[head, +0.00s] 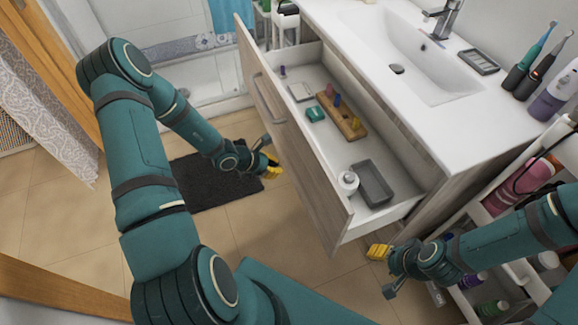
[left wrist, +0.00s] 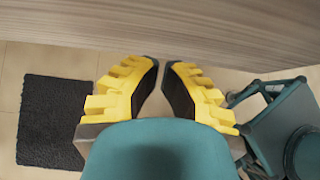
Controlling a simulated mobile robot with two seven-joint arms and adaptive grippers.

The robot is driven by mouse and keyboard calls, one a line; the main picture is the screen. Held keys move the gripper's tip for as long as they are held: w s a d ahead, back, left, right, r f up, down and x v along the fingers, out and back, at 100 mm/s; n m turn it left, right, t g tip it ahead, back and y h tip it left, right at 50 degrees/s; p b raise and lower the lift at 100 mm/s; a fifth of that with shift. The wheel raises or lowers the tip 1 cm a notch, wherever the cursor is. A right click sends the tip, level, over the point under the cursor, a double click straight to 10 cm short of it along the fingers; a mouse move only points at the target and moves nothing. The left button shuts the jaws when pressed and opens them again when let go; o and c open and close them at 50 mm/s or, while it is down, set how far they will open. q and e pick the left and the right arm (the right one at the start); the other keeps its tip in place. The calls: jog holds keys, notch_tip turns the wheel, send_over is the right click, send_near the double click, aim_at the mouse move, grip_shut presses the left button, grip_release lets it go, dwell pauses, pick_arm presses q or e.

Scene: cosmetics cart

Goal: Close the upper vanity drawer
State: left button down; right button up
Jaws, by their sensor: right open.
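The upper vanity drawer (head: 345,212) is pulled out from the vanity, with its inside in view. Its wood-grain front has a grey bar handle (head: 268,103). My left gripper (head: 270,165) is low in front of the drawer front, apart from the handle. In the left wrist view its yellow fingers (left wrist: 162,68) have tips close together with a narrow gap, nothing between them, and a wood-grain panel (left wrist: 190,30) lies just beyond. My right gripper (head: 379,251) is open, near the drawer's near corner; I cannot tell whether it touches.
Inside the drawer are a wooden holder (head: 341,118), a grey tray (head: 372,183), a white roll-like item (head: 348,181) and a teal item (head: 315,114). A white sink (head: 400,45) tops the vanity. A cart (head: 515,275) with bottles stands at right. A dark mat (head: 200,185) lies on the floor.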

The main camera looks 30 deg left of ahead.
aim_at(296, 166)
pick_arm(q)
jog(key=w+d, duration=0.1)
jog(key=w, duration=0.1)
jog(key=w+d, duration=0.1)
jog(key=d, duration=0.1)
jog(key=shift+w+d+f+b, duration=0.1)
jog(key=shift+w+f+b, duration=0.25)
jog(key=shift+f, duration=0.05)
pick_arm(e)
jog(key=shift+w+f, duration=0.15)
jog(key=shift+f, duration=0.35)
